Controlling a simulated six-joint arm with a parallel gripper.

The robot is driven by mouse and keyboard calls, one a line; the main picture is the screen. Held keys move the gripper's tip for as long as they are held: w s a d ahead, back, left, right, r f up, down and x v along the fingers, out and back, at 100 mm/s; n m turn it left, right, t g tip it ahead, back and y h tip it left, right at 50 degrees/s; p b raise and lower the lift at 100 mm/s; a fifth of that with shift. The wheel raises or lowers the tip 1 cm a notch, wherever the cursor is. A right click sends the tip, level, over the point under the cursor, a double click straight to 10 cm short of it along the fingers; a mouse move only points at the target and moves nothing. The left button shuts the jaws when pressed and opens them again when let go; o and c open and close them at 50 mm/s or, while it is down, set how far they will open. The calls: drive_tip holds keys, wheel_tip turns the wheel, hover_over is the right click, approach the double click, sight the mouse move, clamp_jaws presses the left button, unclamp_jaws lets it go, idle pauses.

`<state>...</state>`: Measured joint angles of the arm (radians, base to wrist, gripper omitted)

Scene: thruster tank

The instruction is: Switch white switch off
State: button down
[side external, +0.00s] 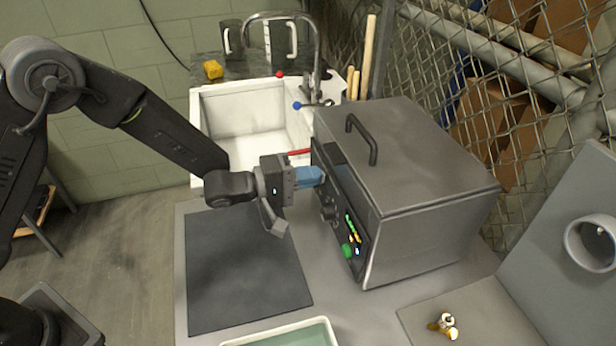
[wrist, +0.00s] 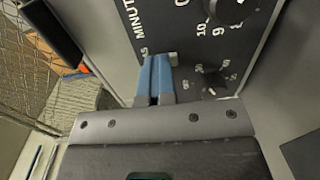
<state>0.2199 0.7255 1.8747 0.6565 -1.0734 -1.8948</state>
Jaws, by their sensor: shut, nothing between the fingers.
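The grey metal machine (side external: 430,185) stands on the bench, and its control panel (side external: 345,215) faces my arm. The panel carries dark knobs, several small lit lights and a green button (side external: 347,250). I cannot pick out a white switch for certain; a small whitish-blue lit spot (side external: 357,251) shows near the green button. My gripper (side external: 318,174) is shut and empty, its blue fingertips at the upper part of the panel. In the wrist view the shut fingers (wrist: 155,68) lie over the panel beside a dial (wrist: 228,8) with white numbers; whether they touch it is unclear.
A red bar (side external: 299,152) sticks out near the machine's far edge. A white sink (side external: 225,115) lies behind my gripper. A dark mat (side external: 245,270) covers the bench on the left, with a tray (side external: 290,335) in front. A black handle (side external: 362,138) tops the machine.

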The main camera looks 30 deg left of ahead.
drive_tip(key=shift+w+d+r, duration=0.2)
drive_tip(key=shift+d+r, duration=0.15)
drive_tip(key=shift+f, duration=0.1)
drive_tip(key=r+v, duration=0.1)
drive_tip(key=v, duration=1.3)
drive_tip(key=shift+s+a+g+y, duration=0.15)
drive_tip(key=shift+a+g+y, duration=0.15)
drive_tip(key=shift+a, duration=0.05)
